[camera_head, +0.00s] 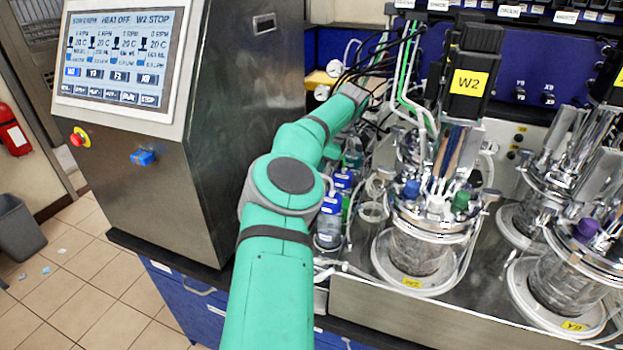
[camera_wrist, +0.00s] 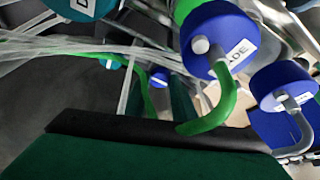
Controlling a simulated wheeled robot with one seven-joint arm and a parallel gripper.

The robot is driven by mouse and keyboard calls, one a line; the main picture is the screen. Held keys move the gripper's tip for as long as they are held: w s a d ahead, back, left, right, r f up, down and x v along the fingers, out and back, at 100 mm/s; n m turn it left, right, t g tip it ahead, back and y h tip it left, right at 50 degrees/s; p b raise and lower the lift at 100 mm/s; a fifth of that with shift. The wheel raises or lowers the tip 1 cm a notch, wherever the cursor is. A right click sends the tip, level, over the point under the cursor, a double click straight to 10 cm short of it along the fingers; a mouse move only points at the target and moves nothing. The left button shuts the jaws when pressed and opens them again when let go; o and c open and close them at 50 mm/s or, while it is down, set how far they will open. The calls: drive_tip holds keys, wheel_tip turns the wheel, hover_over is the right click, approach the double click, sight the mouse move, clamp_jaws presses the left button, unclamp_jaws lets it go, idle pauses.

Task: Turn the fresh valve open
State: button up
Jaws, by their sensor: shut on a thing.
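In the wrist view my gripper (camera_wrist: 157,88) reaches away from the dark green hand at the bottom, its two dark fingers close around a small part. A small blue piece with a white mark (camera_wrist: 160,78) shows between the fingertips; it looks like the fresh valve's handle, but its label cannot be read. A thin green tube runs down beside it. In the head view my arm reaches in behind the bottles toward the tubing, and the fingers and the valve are hidden there.
Blue-capped bottles stand close by; one cap (camera_wrist: 217,40) carries a partly readable label and a green tube. Clear tubing crosses the wrist view. The W2 reactor (camera_head: 425,245) stands right of my arm, the control cabinet (camera_head: 165,190) left. Floor at far left is mostly open.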

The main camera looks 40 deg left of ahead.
drive_tip(key=shift+n, duration=0.4)
drive_tip(key=o, duration=1)
drive_tip(key=shift+o, duration=0.2)
drive_tip(key=v, duration=1)
drive_tip(key=shift+r, duration=0.4)
drive_tip(key=shift+w, duration=0.15)
